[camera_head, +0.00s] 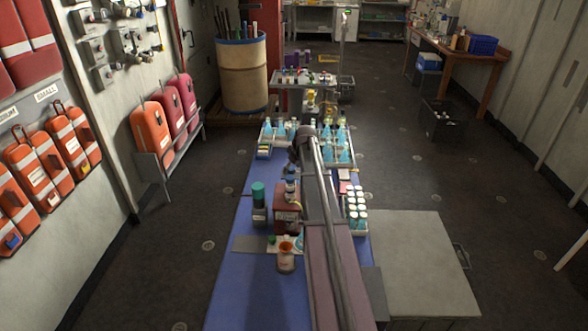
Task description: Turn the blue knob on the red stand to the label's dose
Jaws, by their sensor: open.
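The red stand (287,219) is a small brownish-red block on the blue-topped bench, left of my arm. A blue knob (291,181) with a pale part below it shows at the stand's top. My gripper (292,166) is a small dark shape at the arm's far end, just above and behind the knob as seen here. It is open, and whether it touches the knob cannot be told. A pale patch shows on the stand's front, but no dose label can be read.
A teal-capped grey container (259,205) stands left of the stand. A rack of white-capped vials (356,211) is right of my arm. Blue flasks (343,145) stand behind. Blue benchtop (255,290) is clear at front left.

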